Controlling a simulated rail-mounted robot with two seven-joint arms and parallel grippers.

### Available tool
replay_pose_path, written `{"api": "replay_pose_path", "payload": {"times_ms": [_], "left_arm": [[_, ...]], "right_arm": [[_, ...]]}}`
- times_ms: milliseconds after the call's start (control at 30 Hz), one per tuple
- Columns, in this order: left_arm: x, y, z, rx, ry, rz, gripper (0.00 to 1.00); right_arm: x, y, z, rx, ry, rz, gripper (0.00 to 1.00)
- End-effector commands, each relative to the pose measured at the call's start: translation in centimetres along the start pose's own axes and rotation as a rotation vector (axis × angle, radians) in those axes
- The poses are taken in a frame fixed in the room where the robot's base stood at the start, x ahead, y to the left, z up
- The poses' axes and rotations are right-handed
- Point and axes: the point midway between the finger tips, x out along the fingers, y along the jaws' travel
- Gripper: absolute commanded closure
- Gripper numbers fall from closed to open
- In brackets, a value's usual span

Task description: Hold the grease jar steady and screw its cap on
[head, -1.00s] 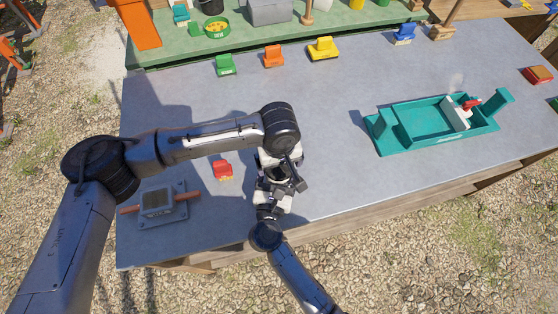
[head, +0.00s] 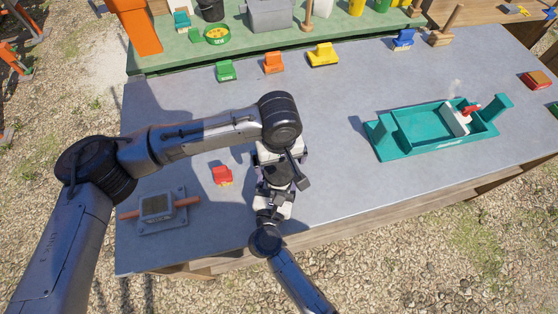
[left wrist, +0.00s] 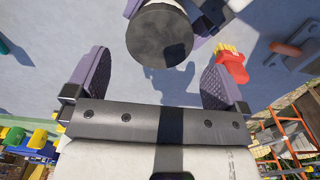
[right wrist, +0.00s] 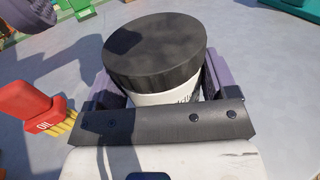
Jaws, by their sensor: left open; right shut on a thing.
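The grease jar (right wrist: 165,98) is white with dark lettering and stands upright in the right wrist view. Its wide black cap (right wrist: 155,50) sits on top of it; I cannot tell how tightly. My right gripper (right wrist: 155,88) is shut on the jar, one purple finger on each side. In the left wrist view the cap (left wrist: 160,38) shows as a dark disc ahead of my left gripper (left wrist: 155,75). The left fingers are open, wide apart and empty, clear of the cap.
A red piece with yellow bristle-like ends, marked OIL (right wrist: 30,110), lies close beside the jar. A grey block with an orange bar (head: 157,208) is at the left front. A teal tray (head: 425,130) stands at the right. Small coloured blocks line the back.

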Motion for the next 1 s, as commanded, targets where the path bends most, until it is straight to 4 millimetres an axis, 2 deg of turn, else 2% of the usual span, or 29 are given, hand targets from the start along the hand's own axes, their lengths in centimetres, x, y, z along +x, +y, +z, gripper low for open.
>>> {"api": "replay_pose_path", "payload": {"times_ms": [367, 467, 800, 1000], "left_arm": [[-0.4, 0.0, 0.0, 0.000, 0.000, 0.001, 0.00], [-1.5, 0.0, 0.0, 0.001, 0.001, 0.001, 0.00], [-7.8, 0.1, 0.0, 0.001, 0.002, 0.002, 0.00], [-10.4, 0.0, 0.0, 0.000, 0.001, 0.001, 0.00]], "right_arm": [[0.0, 0.0, 0.1, 0.001, -0.001, 0.000, 0.87], [0.0, 0.0, 0.1, 0.001, -0.001, 0.000, 0.87], [0.0, 0.0, 0.1, 0.001, -0.001, 0.000, 0.87], [0.0, 0.0, 0.1, 0.001, -0.001, 0.000, 0.87]]}}
